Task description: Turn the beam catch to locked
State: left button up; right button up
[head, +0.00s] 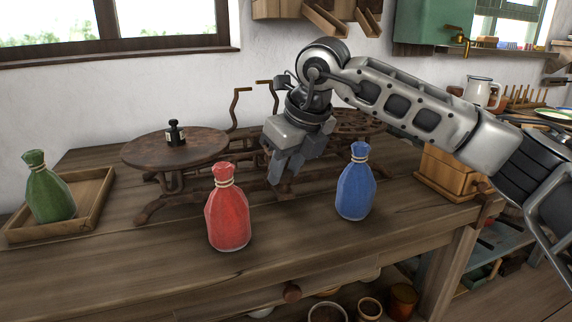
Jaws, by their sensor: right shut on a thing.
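A rusty balance scale stands on the wooden table, with its round left pan (176,148) and its right pan (358,122) partly behind my arm. A small black weight (175,133) stands on the left pan. My right gripper (281,176) reaches down at the middle front of the scale, between the red and blue bags. Its fingers are closed at the place of the beam catch. The catch itself is hidden by the fingers, so its position cannot be read. My left gripper is not in view.
A red bag (228,212) and a blue bag (355,186) stand close in front of the scale. A green bag (49,190) sits in a wooden tray (88,212) at left. A wooden box (446,172) stands at right. The front of the table (130,262) is clear.

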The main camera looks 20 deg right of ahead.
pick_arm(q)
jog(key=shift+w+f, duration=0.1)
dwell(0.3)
pick_arm(e)
jog(key=o, duration=1)
jog(key=shift+c, duration=0.2)
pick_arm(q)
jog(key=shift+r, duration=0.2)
pick_arm(e)
jog(key=shift+r, duration=0.1)
jog(key=shift+r, duration=0.25)
pick_arm(q)
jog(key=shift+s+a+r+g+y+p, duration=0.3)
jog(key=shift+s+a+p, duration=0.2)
jog(key=shift+p, duration=0.9)
pick_arm(e)
jog(key=v, duration=1.5)
jog(key=shift+d, duration=0.15)
